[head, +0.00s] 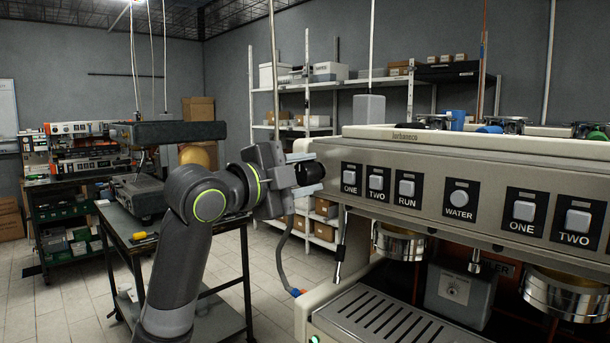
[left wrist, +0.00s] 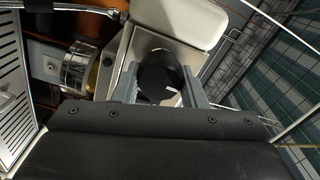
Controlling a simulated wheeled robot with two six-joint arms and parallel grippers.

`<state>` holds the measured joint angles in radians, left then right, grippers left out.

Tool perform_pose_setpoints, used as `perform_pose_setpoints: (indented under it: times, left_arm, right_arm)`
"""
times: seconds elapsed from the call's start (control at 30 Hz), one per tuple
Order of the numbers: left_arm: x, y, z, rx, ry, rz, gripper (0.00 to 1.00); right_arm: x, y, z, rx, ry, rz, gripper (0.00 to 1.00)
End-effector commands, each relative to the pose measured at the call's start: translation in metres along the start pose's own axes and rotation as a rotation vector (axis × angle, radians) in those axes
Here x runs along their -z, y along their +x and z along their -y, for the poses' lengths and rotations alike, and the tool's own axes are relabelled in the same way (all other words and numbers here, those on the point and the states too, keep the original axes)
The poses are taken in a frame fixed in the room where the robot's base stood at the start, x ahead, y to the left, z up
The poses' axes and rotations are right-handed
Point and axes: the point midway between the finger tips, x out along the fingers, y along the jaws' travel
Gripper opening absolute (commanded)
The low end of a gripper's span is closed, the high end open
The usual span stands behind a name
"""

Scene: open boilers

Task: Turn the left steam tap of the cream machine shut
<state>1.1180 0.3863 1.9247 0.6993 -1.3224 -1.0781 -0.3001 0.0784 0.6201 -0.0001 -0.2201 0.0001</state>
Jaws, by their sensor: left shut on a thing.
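The cream machine (head: 420,150) fills the right side of the head view, its button panel facing me. The left steam tap is a round black knob (head: 313,172) at the panel's left end; it also shows in the left wrist view (left wrist: 158,75), with a small white mark on it. My left gripper (head: 305,175) is shut on the knob, one finger on each side of it in the left wrist view (left wrist: 160,92). How far the tap is turned cannot be told. My right gripper is not in view.
The drip tray (head: 385,322) and a portafilter (head: 400,242) are below the panel. A thin steam wand (head: 340,247) hangs just right of my left gripper. A dark workbench (head: 120,225) stands to the left, shelves (head: 305,110) behind. Tiled floor between is open.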

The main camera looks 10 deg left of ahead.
Motion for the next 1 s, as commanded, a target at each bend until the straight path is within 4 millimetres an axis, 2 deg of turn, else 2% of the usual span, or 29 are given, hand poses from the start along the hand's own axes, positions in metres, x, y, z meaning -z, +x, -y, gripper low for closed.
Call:
perform_pose_setpoints:
  times: [0.2, 0.23, 0.4, 0.77, 0.87, 1.0]
  left_arm:
    - [0.0, 0.0, -0.001, -0.003, 0.002, 0.001, 0.15]
    - [0.0, 0.0, -0.001, -0.003, 0.002, 0.001, 0.39]
    - [0.0, 0.0, -0.001, -0.002, 0.001, 0.0, 0.6]
    - [0.0, -0.005, -0.001, 0.001, 0.001, 0.0, 0.6]
    - [-0.001, -0.015, -0.001, 0.003, 0.003, 0.002, 0.6]
    - [-0.002, -0.039, -0.002, 0.003, 0.005, 0.003, 0.6]
  right_arm:
    - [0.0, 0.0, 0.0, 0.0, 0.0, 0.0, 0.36]
    - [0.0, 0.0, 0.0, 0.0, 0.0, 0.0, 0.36]
    - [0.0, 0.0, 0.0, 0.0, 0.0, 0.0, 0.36]
    - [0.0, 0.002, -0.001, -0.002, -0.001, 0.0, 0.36]
    - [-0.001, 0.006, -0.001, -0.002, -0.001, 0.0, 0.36]
    - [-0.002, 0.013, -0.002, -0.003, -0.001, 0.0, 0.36]
